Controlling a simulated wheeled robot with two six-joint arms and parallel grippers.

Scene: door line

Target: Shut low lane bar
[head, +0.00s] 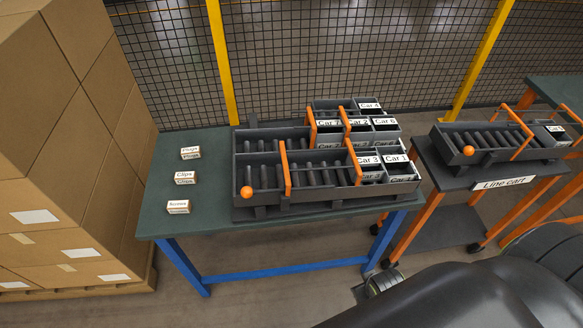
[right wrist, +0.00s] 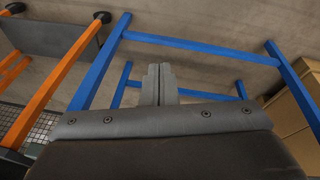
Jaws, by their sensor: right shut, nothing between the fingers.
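In the head view a dark roller rack (head: 300,206) stands on the green table. Its front lane (head: 318,175) is crossed by two orange bars, one left of the middle (head: 287,170) and one farther right (head: 354,163). Boxes Car 3 (head: 368,160) and Car 1 (head: 396,159) sit right of the second bar. An orange ball knob (head: 246,192) is at the left front corner. I cannot tell which bar is the low lane bar or its latch state. My right gripper (right wrist: 160,78) is shut and empty in the right wrist view, near blue table legs. My left gripper is not in view.
The green table (head: 215,222) also holds Plugs, Clips and Screws boxes (head: 184,176). More Car boxes (head: 328,127) stand on the rear lane. A line cart (head: 450,185) with another rack is at right. Stacked cartons (head: 60,130) stand left; a mesh fence (head: 300,60) is behind.

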